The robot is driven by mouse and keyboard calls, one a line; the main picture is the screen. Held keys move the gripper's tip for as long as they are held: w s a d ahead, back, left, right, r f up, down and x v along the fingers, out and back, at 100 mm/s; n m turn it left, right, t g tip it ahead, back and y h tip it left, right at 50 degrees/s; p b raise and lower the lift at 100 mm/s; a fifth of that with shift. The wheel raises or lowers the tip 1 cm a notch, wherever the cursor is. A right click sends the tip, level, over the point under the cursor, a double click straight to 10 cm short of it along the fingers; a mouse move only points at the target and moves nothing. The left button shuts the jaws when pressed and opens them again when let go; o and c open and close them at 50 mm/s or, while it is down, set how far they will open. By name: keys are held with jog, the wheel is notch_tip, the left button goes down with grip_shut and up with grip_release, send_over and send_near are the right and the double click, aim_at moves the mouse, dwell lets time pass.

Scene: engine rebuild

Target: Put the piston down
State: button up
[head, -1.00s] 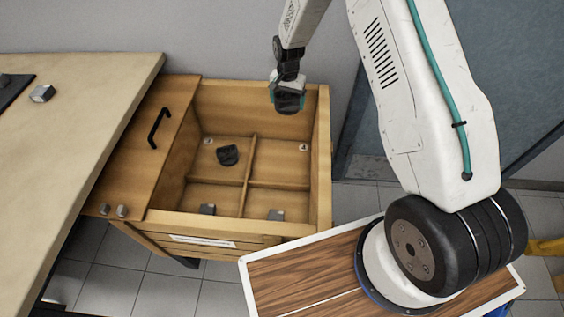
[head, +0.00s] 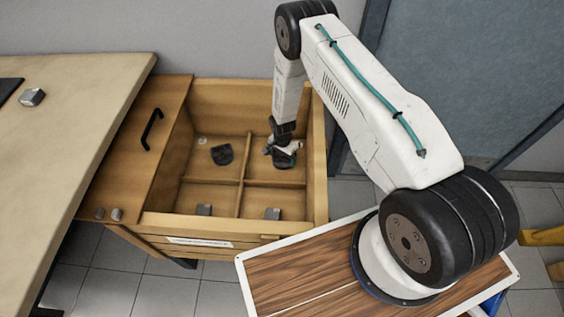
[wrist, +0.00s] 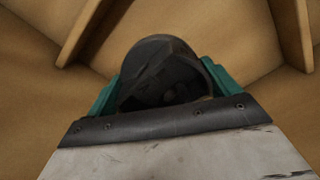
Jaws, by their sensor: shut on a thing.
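The dark piston (wrist: 158,68) is between the teal fingers of my gripper (wrist: 163,88) in the wrist view. In the head view my gripper (head: 282,150) is low inside the back right compartment of the wooden drawer (head: 318,165), shut on the piston (head: 285,162). The piston is at or just above the compartment floor; I cannot tell whether it touches. A second dark, piston-like part (head: 222,154) lies in the back left compartment.
Wooden dividers (head: 241,182) split the drawer into compartments. Small grey blocks (head: 272,213) are at the front compartments, and another (head: 32,97) is on the workbench (head: 75,130). The drawer's high walls surround my gripper.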

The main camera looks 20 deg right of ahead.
aim_at(282, 162)
jog(key=shift+f, duration=2.25)
jog(key=shift+f, duration=0.15)
jog(key=o, duration=1.2)
